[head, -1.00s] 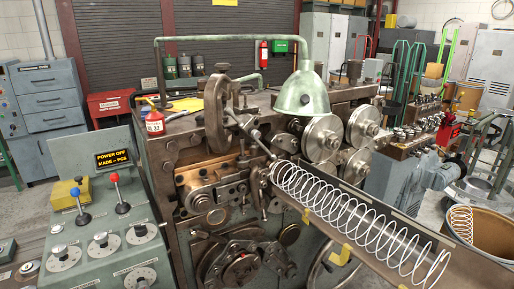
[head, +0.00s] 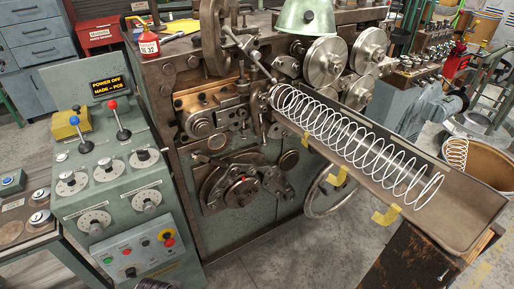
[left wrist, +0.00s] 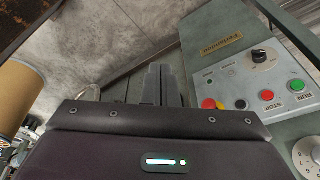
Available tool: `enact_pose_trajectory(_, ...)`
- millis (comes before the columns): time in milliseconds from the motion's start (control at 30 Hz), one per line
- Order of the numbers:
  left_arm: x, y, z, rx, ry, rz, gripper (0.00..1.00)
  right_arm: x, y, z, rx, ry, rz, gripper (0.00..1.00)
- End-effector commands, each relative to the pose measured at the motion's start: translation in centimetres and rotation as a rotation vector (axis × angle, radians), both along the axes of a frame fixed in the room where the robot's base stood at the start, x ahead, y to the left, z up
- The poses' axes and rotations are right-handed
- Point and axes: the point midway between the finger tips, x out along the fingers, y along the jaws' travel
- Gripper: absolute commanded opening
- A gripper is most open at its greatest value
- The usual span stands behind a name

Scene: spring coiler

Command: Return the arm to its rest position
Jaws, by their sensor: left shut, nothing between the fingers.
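My left gripper (left wrist: 161,84) shows in the left wrist view with its two dark fingers together and nothing between them. It is over the grey floor, beside the green control console, and touches nothing that I can see. The lower console face (left wrist: 250,80) lies to its right, with a green button (left wrist: 298,85), a red button (left wrist: 267,95) and a black knob (left wrist: 259,56). In the head view, a dark rounded part at the bottom edge may be my own arm. My right gripper is in neither view.
In the head view the console (head: 75,82) stands left of the coiling machine (head: 255,205); its display reads POWER OFF. A long wire spring (head: 350,140) lies in the sloping trough (head: 465,205). A brown bin (head: 492,165) stands at right. Some floor (head: 255,265) in front is clear.

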Motion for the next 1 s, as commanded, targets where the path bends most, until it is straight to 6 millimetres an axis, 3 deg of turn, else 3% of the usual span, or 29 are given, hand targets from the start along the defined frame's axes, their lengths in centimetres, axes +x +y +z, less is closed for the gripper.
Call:
enact_pose_trajectory(167, -0.7, 0.0, -8.2, 0.003, 0.035, -0.006, 0.00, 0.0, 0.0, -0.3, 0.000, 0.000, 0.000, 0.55)
enact_pose_trajectory(267, -2.2, 0.2, -14.3, 0.005, 0.059, -0.010, 0.00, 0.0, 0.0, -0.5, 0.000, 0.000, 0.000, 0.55)
enact_pose_trajectory(400, -5.9, 0.7, -22.6, 0.009, 0.091, -0.017, 0.00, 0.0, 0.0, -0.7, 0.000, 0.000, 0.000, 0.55)
enact_pose_trajectory(600, -13.7, 2.0, -31.9, 0.014, 0.136, -0.028, 0.00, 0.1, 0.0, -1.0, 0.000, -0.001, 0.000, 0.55)
enact_pose_trajectory(800, -20.7, 3.3, -36.4, 0.020, 0.166, -0.036, 0.00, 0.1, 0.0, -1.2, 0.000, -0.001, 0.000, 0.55)
enact_pose_trajectory(1000, -23.4, 3.9, -37.5, 0.021, 0.174, -0.039, 0.00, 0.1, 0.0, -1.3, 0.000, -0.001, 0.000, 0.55)
